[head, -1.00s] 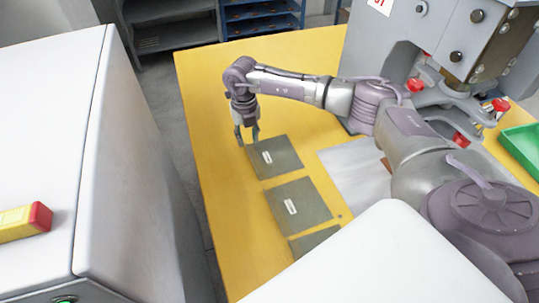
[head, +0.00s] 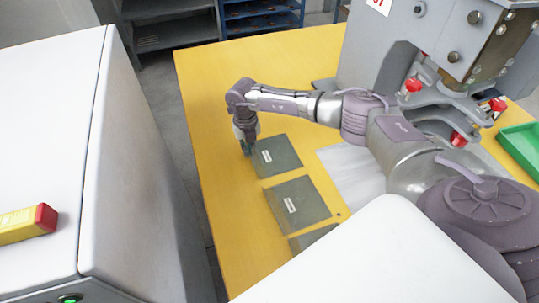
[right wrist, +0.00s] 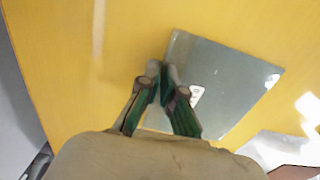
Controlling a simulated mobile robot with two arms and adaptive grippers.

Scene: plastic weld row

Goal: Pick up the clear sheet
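The sheet at my right gripper, taken as the clear sheet (head: 280,159), looks grey-green with a small white label too small to read. It lies flat at the far end of a row of similar sheets on the yellow table. My right gripper (head: 248,147) points down at its left edge. In the right wrist view the right gripper (right wrist: 162,76) has its fingertips closed together at the edge of the clear sheet (right wrist: 228,75), seemingly pinching it. The fingers hide part of that edge and of the label. My left gripper is not in view.
A second labelled sheet (head: 296,202) and a partly hidden third (head: 308,239) lie nearer in the row. A pale plate (head: 350,172) lies right of them. A grey press (head: 395,50) and a green tray (head: 522,148) stand at the right. The table (head: 210,95) is bare at left.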

